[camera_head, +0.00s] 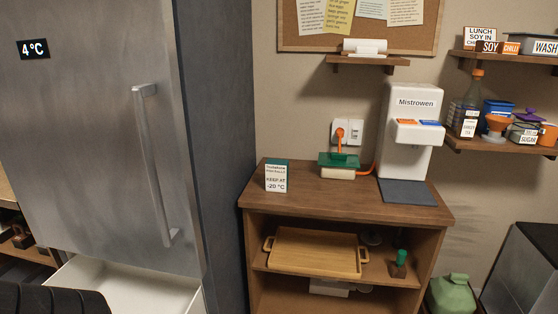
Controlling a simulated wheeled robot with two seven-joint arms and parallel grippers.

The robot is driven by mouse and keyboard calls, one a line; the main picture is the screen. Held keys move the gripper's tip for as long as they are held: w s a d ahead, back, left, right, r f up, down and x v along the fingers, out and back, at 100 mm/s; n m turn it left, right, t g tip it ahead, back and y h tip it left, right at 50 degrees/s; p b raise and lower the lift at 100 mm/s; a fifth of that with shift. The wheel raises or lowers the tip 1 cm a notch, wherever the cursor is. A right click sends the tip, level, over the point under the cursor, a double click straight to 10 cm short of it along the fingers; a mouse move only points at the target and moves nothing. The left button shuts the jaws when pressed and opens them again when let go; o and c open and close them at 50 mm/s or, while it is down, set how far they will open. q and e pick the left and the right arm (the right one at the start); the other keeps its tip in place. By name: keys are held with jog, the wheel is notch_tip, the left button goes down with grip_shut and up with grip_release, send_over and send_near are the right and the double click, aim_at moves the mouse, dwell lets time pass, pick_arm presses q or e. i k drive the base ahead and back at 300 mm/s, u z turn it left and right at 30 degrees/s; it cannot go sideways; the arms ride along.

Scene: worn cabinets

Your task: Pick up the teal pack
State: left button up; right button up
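A small upright pack (276,176) with a teal top band and a white label stands on the wooden cabinet top, near its left edge. Its label reads "KEEP AT -20 °C". Behind it to the right, a low cream container with a teal-green top (338,159) sits by the wall, next to an orange cord. Neither of my grippers shows in this view, and nothing is seen touching the pack.
A steel fridge marked 4 °C (90,130) stands left, with an open white drawer (130,288) below. A white Mistrowen machine (412,125) stands right on the cabinet top (330,196). A wooden tray (316,254) lies on the shelf below. The cabinet top's front is clear.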

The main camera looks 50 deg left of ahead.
aim_at(277, 171)
jog(key=u, duration=0.9)
jog(key=i, duration=1.5)
jog(key=u, duration=1.4)
